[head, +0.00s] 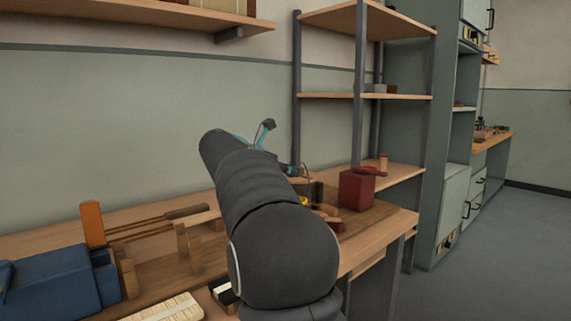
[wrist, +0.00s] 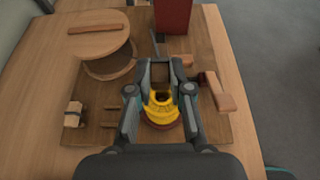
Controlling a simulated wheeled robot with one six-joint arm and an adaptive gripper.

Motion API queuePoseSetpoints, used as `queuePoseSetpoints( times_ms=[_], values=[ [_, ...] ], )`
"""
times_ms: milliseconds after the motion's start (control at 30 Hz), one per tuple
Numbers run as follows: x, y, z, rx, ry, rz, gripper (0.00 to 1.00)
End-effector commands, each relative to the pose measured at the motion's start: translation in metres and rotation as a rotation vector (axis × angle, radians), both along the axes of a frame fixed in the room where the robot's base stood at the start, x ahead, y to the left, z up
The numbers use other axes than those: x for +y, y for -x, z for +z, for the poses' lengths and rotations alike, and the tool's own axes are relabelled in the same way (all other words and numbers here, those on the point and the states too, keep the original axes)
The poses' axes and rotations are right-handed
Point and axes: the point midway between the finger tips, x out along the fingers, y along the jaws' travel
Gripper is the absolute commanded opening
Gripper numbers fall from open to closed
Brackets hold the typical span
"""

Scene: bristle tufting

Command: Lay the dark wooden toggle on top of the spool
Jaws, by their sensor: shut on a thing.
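The round pale wooden spool (wrist: 100,58) stands at the upper left in the wrist view. A brown wooden bar (wrist: 95,28), which looks like the toggle, lies flat across its top. My gripper (wrist: 160,72) is to the right of the spool and apart from it. Its fingers are closed in on something dark between the tips, too unclear to name. A yellow thing (wrist: 160,108) with a dark hollow and a red-brown base shows between the finger links; I cannot tell whether they touch it. In the head view my arm hides most of the gripper and spool.
A dark red box (head: 356,190) stands on the board past my gripper. Wooden blocks (wrist: 217,92) lie to the right of my gripper. A small bundle of pale pieces (wrist: 74,114) is at the left. Wooden racks and a blue case (head: 55,280) are at the head view's left.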

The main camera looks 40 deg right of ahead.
Motion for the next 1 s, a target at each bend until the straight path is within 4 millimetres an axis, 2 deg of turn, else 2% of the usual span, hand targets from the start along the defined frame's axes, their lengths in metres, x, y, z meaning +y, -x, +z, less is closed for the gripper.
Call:
queuePoseSetpoints(
  times_ms=[500, 1000],
  values=[
    [-0.001, 0.001, -0.037, 0.000, 0.000, -0.003, 0.04],
    [-0.001, 0.001, -0.039, 0.000, 0.000, -0.003, 0.04]
  ],
)
